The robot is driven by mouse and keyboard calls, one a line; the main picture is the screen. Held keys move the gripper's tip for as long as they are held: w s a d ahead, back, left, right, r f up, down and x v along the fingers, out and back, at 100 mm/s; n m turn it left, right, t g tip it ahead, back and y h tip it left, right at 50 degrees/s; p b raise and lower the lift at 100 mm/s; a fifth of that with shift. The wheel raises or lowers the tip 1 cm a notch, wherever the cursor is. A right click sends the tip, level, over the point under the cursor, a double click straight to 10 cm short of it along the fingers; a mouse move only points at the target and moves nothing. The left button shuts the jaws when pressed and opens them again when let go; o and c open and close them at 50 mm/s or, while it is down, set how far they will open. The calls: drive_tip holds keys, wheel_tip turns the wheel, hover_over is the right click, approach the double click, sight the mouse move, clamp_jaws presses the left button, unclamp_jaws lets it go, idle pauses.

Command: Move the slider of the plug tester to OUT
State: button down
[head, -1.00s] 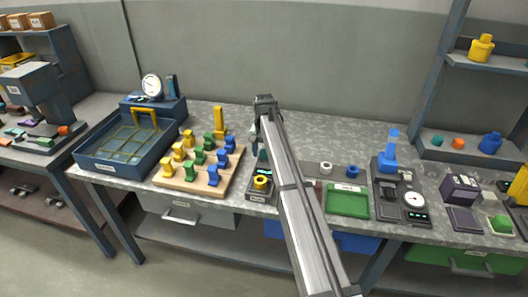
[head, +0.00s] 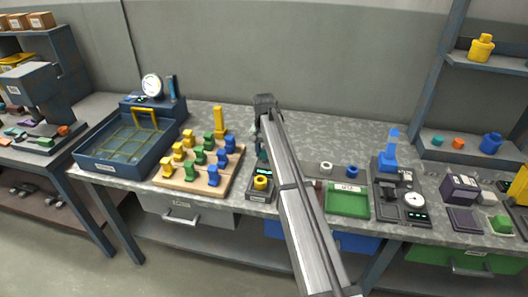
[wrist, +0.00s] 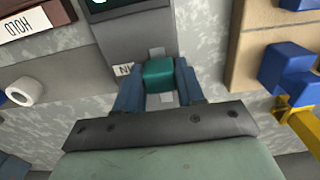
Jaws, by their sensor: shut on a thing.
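The plug tester (head: 259,195) stands at the front middle of the bench, a dark box with a lit display and a yellow plug on top. In the wrist view its grey body (wrist: 130,38) runs down toward my gripper (wrist: 159,90). The fingers are shut on the teal slider knob (wrist: 158,73), one on each side. Pale patches show above and below the knob. A label reading IN, upside down and partly covered, lies just left of the knob. No OUT label is visible. In the head view my arm partly hides the knob.
A wooden board (head: 222,184) with several coloured pieces stands close on the left. A green tray (head: 347,201), a white ring (head: 326,168) and a blue ring (head: 352,171) lie to the right of my arm. A blue tray (head: 88,158) is farther left.

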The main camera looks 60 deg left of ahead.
drive_tip(key=w+a, duration=0.3)
drive_tip(key=shift+w+a, duration=0.2)
drive_tip(key=shift+a, duration=0.05)
drive_tip(key=c, duration=0.8)
unclamp_jaws()
drive_tip(key=shift+o, duration=0.2)
wheel_tip(320, 180, up, 14)
drive_tip(key=shift+w+d+f, duration=0.1)
